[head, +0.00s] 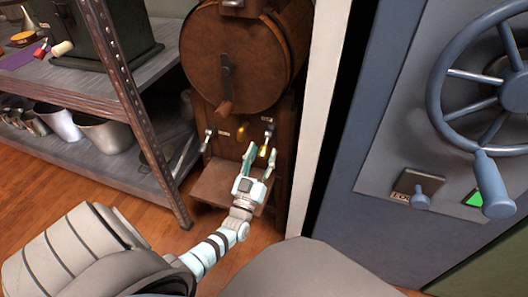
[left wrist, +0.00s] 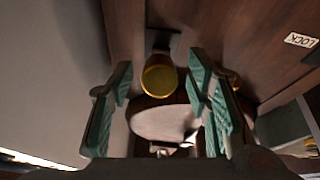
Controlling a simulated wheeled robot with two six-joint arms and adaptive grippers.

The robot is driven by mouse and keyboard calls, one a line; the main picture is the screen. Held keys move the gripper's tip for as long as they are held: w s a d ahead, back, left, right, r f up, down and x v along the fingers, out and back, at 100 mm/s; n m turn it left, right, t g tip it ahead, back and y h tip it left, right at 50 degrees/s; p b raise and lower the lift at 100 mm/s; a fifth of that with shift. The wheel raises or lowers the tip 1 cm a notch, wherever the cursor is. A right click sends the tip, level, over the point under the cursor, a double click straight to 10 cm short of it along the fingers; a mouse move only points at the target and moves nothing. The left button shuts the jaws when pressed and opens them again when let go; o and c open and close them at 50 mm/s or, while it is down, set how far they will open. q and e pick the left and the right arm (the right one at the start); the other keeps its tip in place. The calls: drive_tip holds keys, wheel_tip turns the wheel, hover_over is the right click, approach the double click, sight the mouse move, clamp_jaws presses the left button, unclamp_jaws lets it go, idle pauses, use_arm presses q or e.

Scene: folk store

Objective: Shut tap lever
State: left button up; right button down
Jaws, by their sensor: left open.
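A brown wooden barrel machine (head: 238,60) stands in the middle of the head view, with small levers and brass fittings on its front. A metal lever with a brass end (head: 268,132) sits on the right of that front. My left gripper (head: 261,154) is open just in front of it. In the left wrist view a round brass end (left wrist: 158,76) lies between the open teal fingers (left wrist: 160,88), with a gap visible on each side. A pale rounded shape below it partly hides the view. Which fitting is the tap lever, I cannot tell for sure. My right gripper is out of view.
Another lever (head: 207,138) is at the machine's left, and a wooden step (head: 220,183) juts out below. A metal shelf (head: 80,85) stands left, and a blue panel with a handwheel (head: 440,85) right.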

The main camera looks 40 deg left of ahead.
use_arm(q)
drive_tip(key=shift+x, duration=0.9)
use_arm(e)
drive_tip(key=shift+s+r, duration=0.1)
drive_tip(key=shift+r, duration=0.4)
use_arm(q)
drive_tip(key=shift+c, duration=0.6)
clamp_jaws()
